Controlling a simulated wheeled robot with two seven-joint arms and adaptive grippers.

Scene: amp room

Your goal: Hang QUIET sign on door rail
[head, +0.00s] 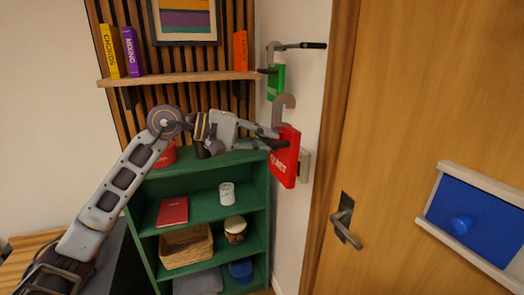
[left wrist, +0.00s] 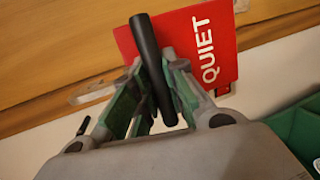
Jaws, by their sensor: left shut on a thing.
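My right gripper is not in view.
A green sign (head: 276,80) hangs below the rail's mount. The wooden door (head: 430,90) has a lever handle (head: 344,222) and a blue panel (head: 475,218). A green shelf (head: 150,230) and a wooden wall shelf (head: 180,79) with books stand left.

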